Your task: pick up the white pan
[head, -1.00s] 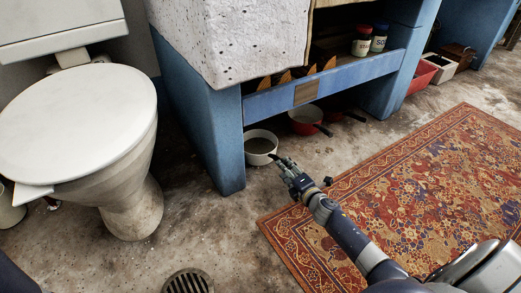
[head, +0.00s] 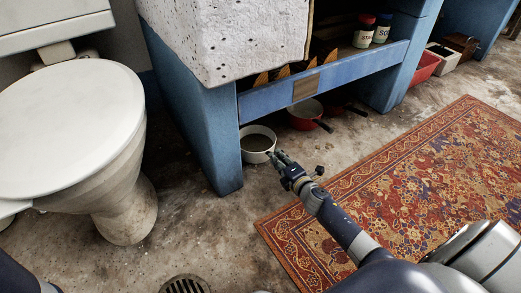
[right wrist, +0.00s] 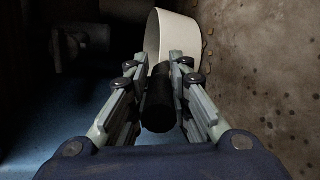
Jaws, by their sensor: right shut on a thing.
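In the right wrist view, the gripper (right wrist: 159,92) is shut on the pan's dark handle (right wrist: 158,105), with a finger on each side. The pan's pale outer wall (right wrist: 178,34) shows beyond the fingertips. I cannot tell whether the pan is clear of the floor. My left gripper does not show.
A red pan (head: 304,115) with a dark handle sits under the blue shelf (head: 330,80), right of the white pan. The blue leg (head: 222,135) stands close on the left. A toilet (head: 75,130) is further left. A patterned rug (head: 400,185) covers the floor at right.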

